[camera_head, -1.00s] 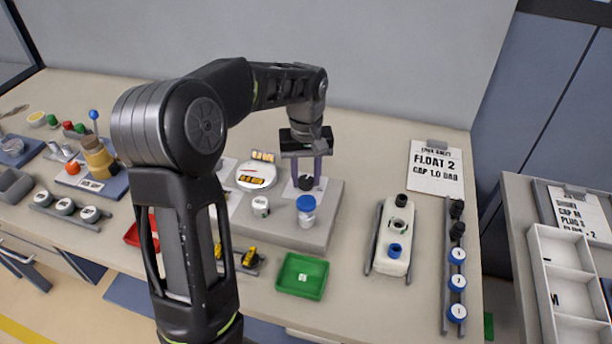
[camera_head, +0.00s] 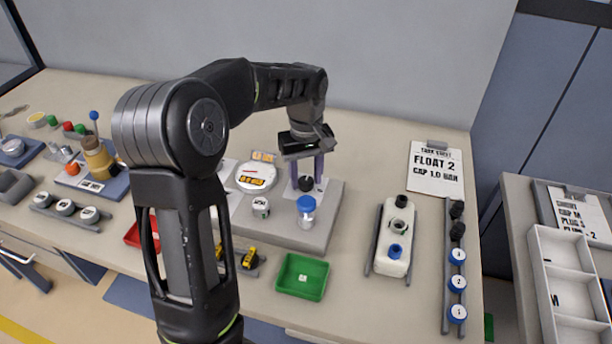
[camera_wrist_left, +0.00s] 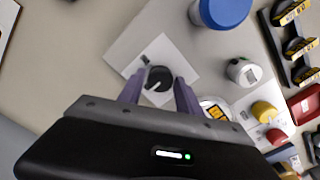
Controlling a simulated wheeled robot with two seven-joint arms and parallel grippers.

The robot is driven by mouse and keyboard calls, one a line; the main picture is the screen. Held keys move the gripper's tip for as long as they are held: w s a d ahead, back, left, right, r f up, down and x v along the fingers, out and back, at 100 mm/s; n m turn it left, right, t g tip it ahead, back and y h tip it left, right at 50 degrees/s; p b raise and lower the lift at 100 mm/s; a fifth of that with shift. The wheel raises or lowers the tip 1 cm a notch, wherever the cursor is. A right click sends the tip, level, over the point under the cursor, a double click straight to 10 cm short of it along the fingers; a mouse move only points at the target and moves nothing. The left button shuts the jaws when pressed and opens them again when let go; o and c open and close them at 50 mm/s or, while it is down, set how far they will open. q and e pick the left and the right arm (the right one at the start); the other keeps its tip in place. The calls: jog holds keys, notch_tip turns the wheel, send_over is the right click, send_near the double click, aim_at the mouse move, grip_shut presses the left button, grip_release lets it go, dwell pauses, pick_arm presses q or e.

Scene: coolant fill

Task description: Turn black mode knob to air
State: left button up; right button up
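The black mode knob (camera_head: 306,184) stands on a white label plate on the grey raised base. In the left wrist view the round knob (camera_wrist_left: 158,78) shows between my fingertips, on a tilted white square plate (camera_wrist_left: 172,52). Lettering on the plate cannot be read. My left gripper (camera_head: 306,176) points down over the knob, its two purple fingers apart on either side of it. In the left wrist view the fingers (camera_wrist_left: 160,80) appear to have small gaps to the knob; contact cannot be made out. My right gripper is not in view.
A blue-capped container (camera_head: 306,210) and a small white-lidded jar (camera_head: 261,207) stand close to the knob. A white gauge (camera_head: 256,177) lies to its left. A green tray (camera_head: 302,277) is in front. The bench right of the base is partly clear.

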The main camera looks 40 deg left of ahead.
aim_at(306, 180)
pick_arm(q)
jog(key=shift+o, duration=1.4)
jog(key=shift+r+b, duration=0.3)
jog(key=shift+r, duration=3.55)
